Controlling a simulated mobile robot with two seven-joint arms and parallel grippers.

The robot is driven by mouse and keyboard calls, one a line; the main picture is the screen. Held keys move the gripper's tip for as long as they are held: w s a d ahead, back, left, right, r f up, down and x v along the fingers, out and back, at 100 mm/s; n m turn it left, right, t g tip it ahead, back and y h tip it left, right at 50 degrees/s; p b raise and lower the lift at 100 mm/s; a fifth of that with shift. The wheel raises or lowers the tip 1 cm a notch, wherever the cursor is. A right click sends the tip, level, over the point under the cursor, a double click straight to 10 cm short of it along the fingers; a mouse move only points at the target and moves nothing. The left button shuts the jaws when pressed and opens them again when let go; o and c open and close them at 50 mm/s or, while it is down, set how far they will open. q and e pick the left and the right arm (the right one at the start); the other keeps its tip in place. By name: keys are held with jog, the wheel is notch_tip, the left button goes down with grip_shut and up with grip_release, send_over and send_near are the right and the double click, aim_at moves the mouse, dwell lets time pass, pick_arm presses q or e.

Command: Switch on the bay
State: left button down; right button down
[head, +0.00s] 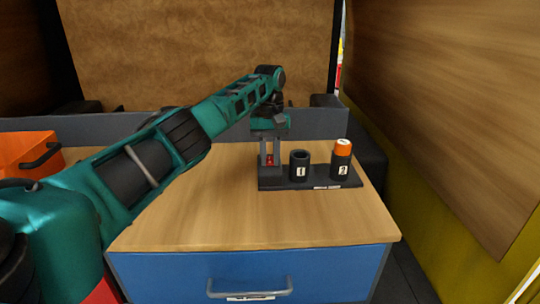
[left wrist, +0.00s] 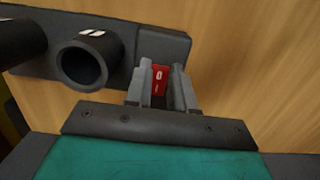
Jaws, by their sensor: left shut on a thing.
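A dark switch panel (head: 318,184) sits on the wooden table top, near its right side. It carries a red rocker switch (head: 269,160) at its left end, then an empty dark cup marked 1 (head: 299,165), then a cup marked 2 (head: 340,167) with an orange-topped cylinder (head: 343,147) in it. My left gripper (head: 270,158) points down over the switch. In the left wrist view the red switch (left wrist: 160,80), with white marks, lies between the two grey fingers (left wrist: 162,88), which are shut on it. My right gripper is not in view.
The table (head: 210,220) is clear in front of the panel, above a blue drawer (head: 250,272) with a grey handle. An orange bin (head: 28,155) stands at the left. A wood-faced wall (head: 450,100) closes off the right.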

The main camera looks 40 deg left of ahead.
aim_at(271, 159)
pick_arm(q)
jog(key=shift+w+a+r, duration=0.1)
jog(key=shift+r, duration=0.05)
jog(key=c, duration=1)
grip_release()
jog(key=shift+o, duration=0.2)
notch_tip(271, 159, up, 13)
jog(key=w, duration=0.1)
jog(key=shift+a, duration=0.45)
